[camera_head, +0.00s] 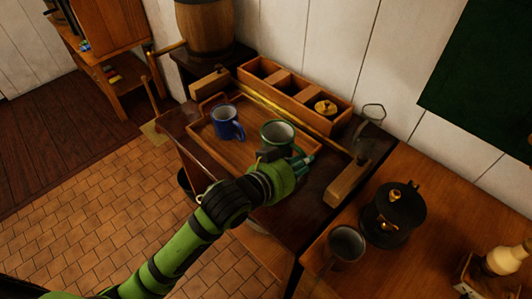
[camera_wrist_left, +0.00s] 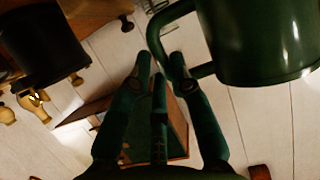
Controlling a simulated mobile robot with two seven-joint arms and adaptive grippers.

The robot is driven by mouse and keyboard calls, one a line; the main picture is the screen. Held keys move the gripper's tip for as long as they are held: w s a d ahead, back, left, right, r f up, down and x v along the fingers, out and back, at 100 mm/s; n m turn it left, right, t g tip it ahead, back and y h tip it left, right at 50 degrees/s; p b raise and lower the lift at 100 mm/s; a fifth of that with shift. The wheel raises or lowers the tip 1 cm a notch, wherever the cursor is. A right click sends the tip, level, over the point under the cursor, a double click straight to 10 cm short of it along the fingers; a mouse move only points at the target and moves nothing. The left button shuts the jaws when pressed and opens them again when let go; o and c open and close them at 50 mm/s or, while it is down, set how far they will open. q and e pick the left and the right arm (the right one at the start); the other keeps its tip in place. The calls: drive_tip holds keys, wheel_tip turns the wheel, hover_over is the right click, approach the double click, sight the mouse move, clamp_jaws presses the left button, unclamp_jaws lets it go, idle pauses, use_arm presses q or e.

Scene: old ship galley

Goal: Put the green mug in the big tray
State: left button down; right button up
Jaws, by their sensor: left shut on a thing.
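The green mug (camera_head: 278,133) is over the right part of the big wooden tray (camera_head: 213,150), roughly upright with its pale inside showing. I cannot tell whether its base touches the tray, as my gripper and arm hide its lower part. My left gripper (camera_head: 300,160) is shut on the mug's handle. In the left wrist view the fingers (camera_wrist_left: 162,62) close around the handle, and the green mug (camera_wrist_left: 262,40) fills the upper right. My right gripper is not in view.
A blue mug (camera_head: 227,122) stands in the tray, left of the green one. Behind is a wooden compartment box (camera_head: 298,92). A glass lamp chimney (camera_head: 369,122) and wooden block (camera_head: 347,184) are to the right. A black grinder (camera_head: 397,213) and grey mug (camera_head: 345,245) stand on the nearer table.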

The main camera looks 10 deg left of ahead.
use_arm(q)
drive_tip(key=w+a+f, duration=0.1)
drive_tip(key=w+a, duration=0.1)
drive_tip(key=w+a+f, duration=0.2)
drive_tip(key=w+a+f+p, duration=0.1)
drive_tip(key=w+a+f, duration=0.1)
drive_tip(key=shift+a+f, duration=0.15)
drive_tip(key=shift+a, duration=0.2)
wheel_tip(320, 180, down, 3)
drive_tip(key=shift+f+p, duration=0.1)
drive_tip(key=shift+p, duration=0.2)
drive_tip(key=shift+f, duration=0.4)
drive_tip(key=c, duration=1.1)
unclamp_jaws()
drive_tip(key=shift+c, duration=0.2)
